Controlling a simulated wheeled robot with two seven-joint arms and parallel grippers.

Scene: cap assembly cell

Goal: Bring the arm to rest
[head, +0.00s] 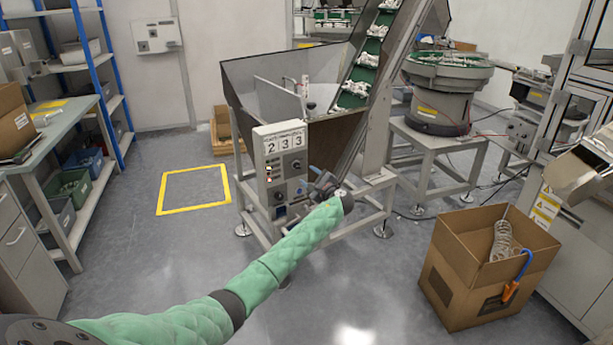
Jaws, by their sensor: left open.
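My left arm, in a green padded sleeve, reaches in from the lower left of the head view. My left gripper (322,184) is at its far end, in front of the control box (283,165) of the hopper machine. The gripper is open and I see nothing held in it. It is small and dark against the machine, so I cannot tell whether it touches the box. The box carries a display reading 233 and several knobs and buttons. My right gripper is not in view.
The steel hopper (250,85) has an inclined conveyor (365,60) with white parts. A cardboard box (480,265) stands on the floor at right. A workbench (60,140) and blue-post shelves (90,60) line the left. The yellow floor square (193,208) is empty.

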